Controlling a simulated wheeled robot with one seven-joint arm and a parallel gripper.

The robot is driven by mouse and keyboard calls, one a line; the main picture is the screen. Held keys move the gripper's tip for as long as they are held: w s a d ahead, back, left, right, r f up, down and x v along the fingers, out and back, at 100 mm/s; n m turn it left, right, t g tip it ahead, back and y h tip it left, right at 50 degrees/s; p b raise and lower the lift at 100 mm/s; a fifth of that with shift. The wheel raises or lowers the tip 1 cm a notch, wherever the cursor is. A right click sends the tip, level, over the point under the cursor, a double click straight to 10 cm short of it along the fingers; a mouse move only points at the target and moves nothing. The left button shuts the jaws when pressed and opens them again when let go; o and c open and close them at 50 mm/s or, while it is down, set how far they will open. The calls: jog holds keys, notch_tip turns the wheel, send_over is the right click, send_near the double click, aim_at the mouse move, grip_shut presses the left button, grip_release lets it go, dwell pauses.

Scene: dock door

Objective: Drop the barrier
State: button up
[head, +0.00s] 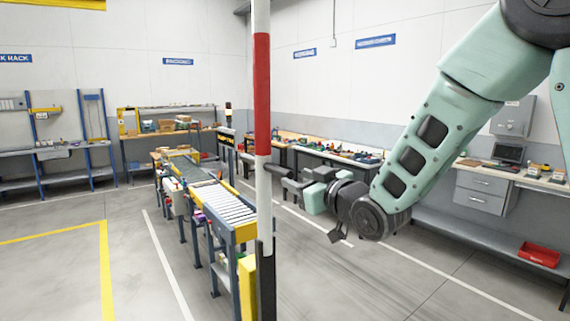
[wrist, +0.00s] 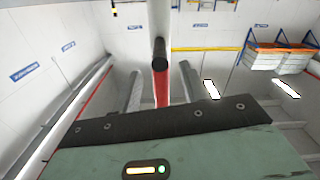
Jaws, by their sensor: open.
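The barrier is a red and white pole (head: 262,95) standing upright in the middle of the head view. A dark handle (head: 272,172) sticks out from it to the right. In the wrist view the handle (wrist: 159,54) shows end-on as a black round bar, with the pole (wrist: 161,88) behind it. My gripper (head: 288,189) is just right of the pole in the head view. Its two grey fingers are apart, left and right of the pole in the wrist view, with nothing held. Whether the fingers overlap the handle in depth is not clear.
A roller conveyor (head: 228,205) stands left of the pole. A dark post (head: 267,285) is at the pole's foot. Workbenches line the walls, and a red bin (head: 538,254) sits on a low shelf at right. The floor right of the pole is clear.

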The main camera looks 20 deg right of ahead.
aim_at(285, 173)
jog(key=p+x, duration=0.2)
jog(key=x, duration=0.4)
jog(key=shift+w, duration=0.1)
grip_shut()
